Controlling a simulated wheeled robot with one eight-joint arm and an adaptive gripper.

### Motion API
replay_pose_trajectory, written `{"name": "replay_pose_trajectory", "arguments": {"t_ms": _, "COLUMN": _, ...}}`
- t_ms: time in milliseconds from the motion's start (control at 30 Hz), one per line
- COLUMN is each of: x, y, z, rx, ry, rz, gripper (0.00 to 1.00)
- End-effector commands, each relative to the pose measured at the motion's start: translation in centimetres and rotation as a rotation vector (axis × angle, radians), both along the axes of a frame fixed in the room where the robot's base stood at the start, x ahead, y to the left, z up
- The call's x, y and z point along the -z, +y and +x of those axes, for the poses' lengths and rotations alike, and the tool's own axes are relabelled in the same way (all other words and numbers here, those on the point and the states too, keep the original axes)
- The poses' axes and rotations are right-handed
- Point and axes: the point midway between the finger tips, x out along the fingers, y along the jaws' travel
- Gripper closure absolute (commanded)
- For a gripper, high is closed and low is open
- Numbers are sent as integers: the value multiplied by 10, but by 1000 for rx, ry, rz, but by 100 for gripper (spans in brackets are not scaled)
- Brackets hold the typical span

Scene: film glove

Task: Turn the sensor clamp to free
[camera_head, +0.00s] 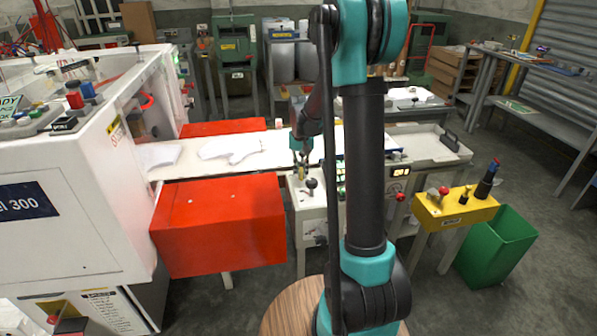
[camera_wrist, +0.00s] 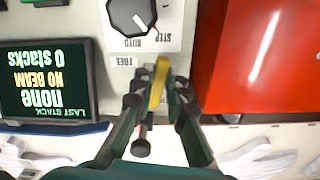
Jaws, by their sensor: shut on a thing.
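The sensor clamp appears to be the yellow lever (camera_wrist: 160,78) on a white panel, near a printed FREE label (camera_wrist: 123,61) that reads upside down in the wrist view. My gripper (camera_wrist: 159,96) is shut on the yellow lever, one dark finger on each side. The fingers hide the lever's lower part and its pivot. In the head view my gripper (camera_head: 301,164) is at the white box beside the belt, and the yellow piece (camera_head: 302,174) shows small beneath it.
A black STEP/AUTO knob (camera_wrist: 132,15) sits close by. A dark screen (camera_wrist: 50,85) reads NO BEAM, none and 0 stacks. A red cover (camera_wrist: 262,55) stands beside the panel. A white glove shape (camera_head: 231,147) lies on the belt. A dark-ended rod (camera_wrist: 141,147) is near my fingers.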

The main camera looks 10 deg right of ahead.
Motion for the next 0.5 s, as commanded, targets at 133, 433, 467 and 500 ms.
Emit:
{"name": "replay_pose_trajectory", "arguments": {"t_ms": 133, "x": 0, "y": -4, "z": 0, "rx": -92, "ry": -1, "rz": 0, "gripper": 100}}
{"name": "replay_pose_trajectory", "arguments": {"t_ms": 433, "x": 0, "y": -8, "z": 0, "rx": -201, "ry": -1, "rz": 0, "gripper": 100}}
{"name": "replay_pose_trajectory", "arguments": {"t_ms": 467, "x": 0, "y": -9, "z": 0, "rx": -206, "ry": -1, "rz": 0, "gripper": 100}}
{"name": "replay_pose_trajectory", "arguments": {"t_ms": 500, "x": 0, "y": -9, "z": 0, "rx": -212, "ry": -1, "rz": 0, "gripper": 100}}
